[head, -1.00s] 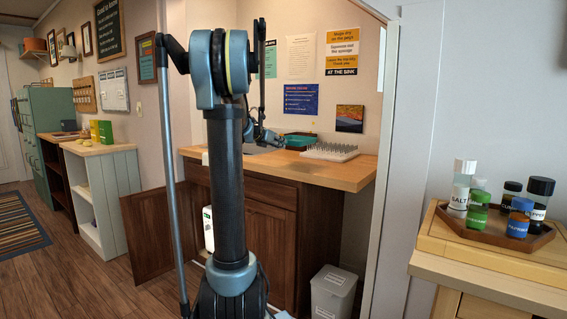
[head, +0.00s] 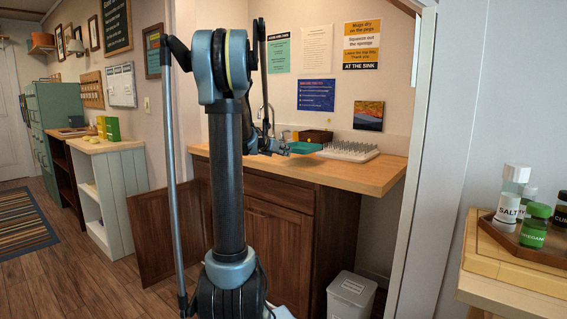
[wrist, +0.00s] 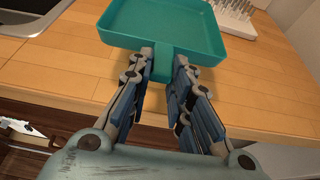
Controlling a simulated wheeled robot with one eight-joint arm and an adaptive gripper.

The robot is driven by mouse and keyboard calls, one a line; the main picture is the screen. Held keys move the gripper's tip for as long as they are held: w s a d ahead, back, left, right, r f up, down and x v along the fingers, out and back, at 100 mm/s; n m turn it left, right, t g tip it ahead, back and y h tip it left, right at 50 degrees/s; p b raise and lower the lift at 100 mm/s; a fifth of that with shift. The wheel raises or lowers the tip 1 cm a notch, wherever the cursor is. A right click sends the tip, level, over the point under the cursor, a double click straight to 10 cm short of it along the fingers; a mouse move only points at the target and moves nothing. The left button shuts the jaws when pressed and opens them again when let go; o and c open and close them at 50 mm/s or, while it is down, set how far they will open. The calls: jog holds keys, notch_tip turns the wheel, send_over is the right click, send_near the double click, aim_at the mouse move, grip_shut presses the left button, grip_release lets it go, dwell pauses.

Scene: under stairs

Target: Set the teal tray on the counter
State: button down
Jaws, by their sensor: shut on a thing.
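The teal tray (wrist: 163,22) is a shallow square tray with raised walls and a short handle. My gripper (wrist: 161,72) is shut on the handle in the wrist view, with its fingers on either side. In the head view the tray (head: 304,148) is held out level over the wooden counter (head: 375,178), in front of the back wall. Bare counter (wrist: 70,62) shows around and below it in the wrist view. I cannot tell whether the tray touches the counter.
A white spiked drying rack (head: 347,151) stands right of the tray. A brown box (head: 316,135) is behind it. A sink (wrist: 28,12) lies at the left in the wrist view. A white bin (head: 351,297) stands below the counter. A spice table (head: 510,270) is at the right.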

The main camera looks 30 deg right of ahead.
jog(key=shift+s+f, duration=0.1)
jog(key=shift+f, duration=2.2)
jog(key=shift+s+f, duration=0.2)
jog(key=shift+f, duration=0.1)
jog(key=c, duration=1.5)
grip_release()
jog(key=shift+s, duration=0.1)
jog(key=shift+o, duration=0.2)
jog(key=shift+a, duration=0.1)
jog(key=shift+r, duration=0.1)
